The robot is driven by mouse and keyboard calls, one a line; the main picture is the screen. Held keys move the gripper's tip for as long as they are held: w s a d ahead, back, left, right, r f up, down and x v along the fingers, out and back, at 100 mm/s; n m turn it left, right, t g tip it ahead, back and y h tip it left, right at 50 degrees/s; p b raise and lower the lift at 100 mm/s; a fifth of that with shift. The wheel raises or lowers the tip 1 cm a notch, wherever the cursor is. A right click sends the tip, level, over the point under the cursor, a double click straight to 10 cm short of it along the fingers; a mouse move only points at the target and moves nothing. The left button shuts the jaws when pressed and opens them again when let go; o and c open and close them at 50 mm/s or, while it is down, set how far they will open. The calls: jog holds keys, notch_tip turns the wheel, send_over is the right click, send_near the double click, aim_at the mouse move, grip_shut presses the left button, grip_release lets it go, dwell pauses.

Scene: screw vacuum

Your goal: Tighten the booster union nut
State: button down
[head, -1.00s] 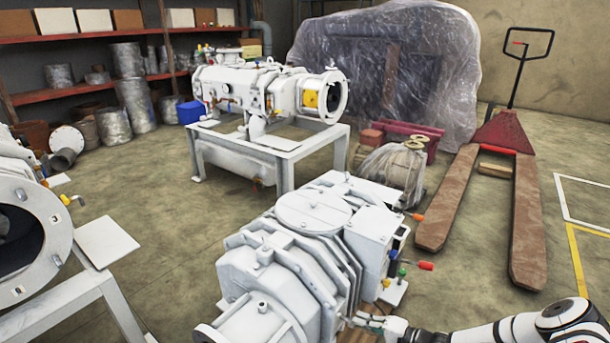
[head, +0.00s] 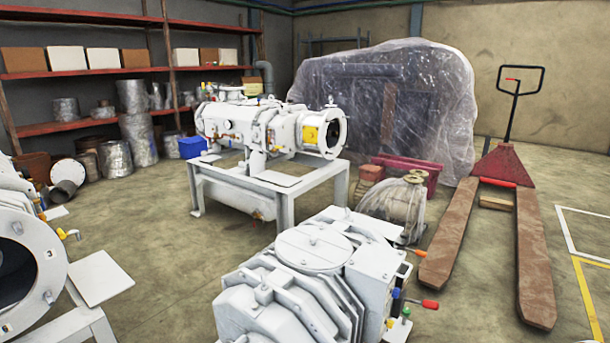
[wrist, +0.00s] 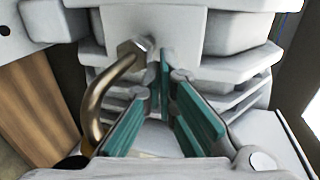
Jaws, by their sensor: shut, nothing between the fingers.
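In the wrist view a metallic hex nut (wrist: 134,47) sits where a bent brass-coloured pipe (wrist: 93,100) meets the white ribbed body (wrist: 175,20); it looks like the union nut. My gripper (wrist: 168,72) has teal finger pads that come together at the tips, empty. The tips are to the right of the nut and appear apart from it; the depth gap is hard to judge. In the head view the white ribbed machine (head: 300,275) stands at the front centre, its lower part cut off by the frame. My gripper and the nut do not show there.
A second white machine (head: 270,128) stands on a frame behind. Part of another machine (head: 30,255) is at the left edge. A pallet truck (head: 500,170) stands at the right. Coloured valve handles (head: 430,304) stick out at the front machine's right side. The floor between is open.

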jog(key=shift+f+p+v, duration=0.2)
jog(key=shift+p+v, duration=0.05)
jog(key=shift+v, duration=1.2)
jog(key=shift+f+p+v, duration=0.15)
jog(key=shift+p+v, duration=0.05)
jog(key=shift+v, duration=1.3)
jog(key=shift+d, duration=0.2)
